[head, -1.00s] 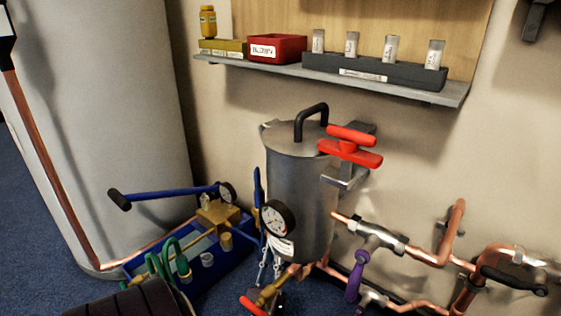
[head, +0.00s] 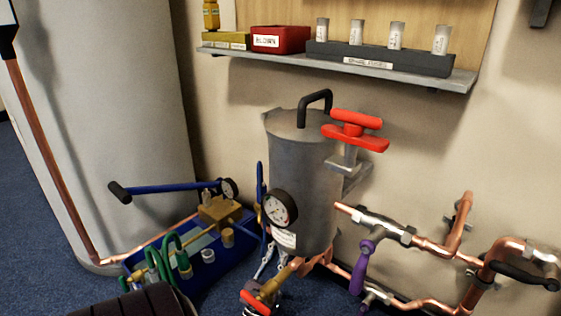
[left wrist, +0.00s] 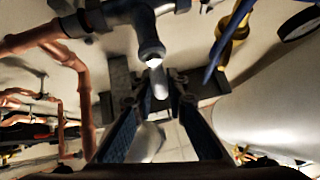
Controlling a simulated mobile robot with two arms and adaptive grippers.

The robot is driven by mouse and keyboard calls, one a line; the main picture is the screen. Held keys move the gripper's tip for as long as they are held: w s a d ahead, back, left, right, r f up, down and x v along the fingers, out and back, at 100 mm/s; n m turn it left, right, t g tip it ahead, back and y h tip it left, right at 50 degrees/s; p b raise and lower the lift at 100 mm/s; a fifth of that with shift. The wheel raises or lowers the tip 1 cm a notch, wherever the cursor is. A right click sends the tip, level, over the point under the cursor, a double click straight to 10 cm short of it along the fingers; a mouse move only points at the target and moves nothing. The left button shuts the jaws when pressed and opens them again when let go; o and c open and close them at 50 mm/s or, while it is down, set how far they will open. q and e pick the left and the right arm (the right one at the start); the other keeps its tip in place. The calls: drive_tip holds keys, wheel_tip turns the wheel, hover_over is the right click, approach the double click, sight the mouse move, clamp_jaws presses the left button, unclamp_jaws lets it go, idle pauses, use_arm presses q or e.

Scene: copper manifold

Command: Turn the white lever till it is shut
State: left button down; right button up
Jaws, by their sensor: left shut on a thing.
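In the left wrist view, a pale, whitish lever (left wrist: 159,88) hangs below a grey valve body (left wrist: 150,48) on the copper pipework. My left gripper (left wrist: 158,80) has its two dark fingers on either side of this lever and is shut on it. The fingers hide part of the lever's sides. I cannot make out the white lever in the head view. My left gripper's fingers and my right gripper are not visible in the head view.
In the head view, a steel vessel (head: 300,185) with a red handle (head: 355,130) stands by the wall. Copper pipes with a purple lever (head: 361,268) and a black lever (head: 520,277) run to its right. A blue tray (head: 240,250) with a pump lies left. A shelf (head: 470,82) hangs above.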

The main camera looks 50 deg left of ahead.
use_arm(q)
drive_tip(key=shift+d+f, duration=0.1)
drive_tip(key=shift+d, duration=0.2)
drive_tip(key=c, duration=1.9)
unclamp_jaws()
drive_tip(key=shift+a, duration=0.1)
drive_tip(key=shift+r, duration=5.05)
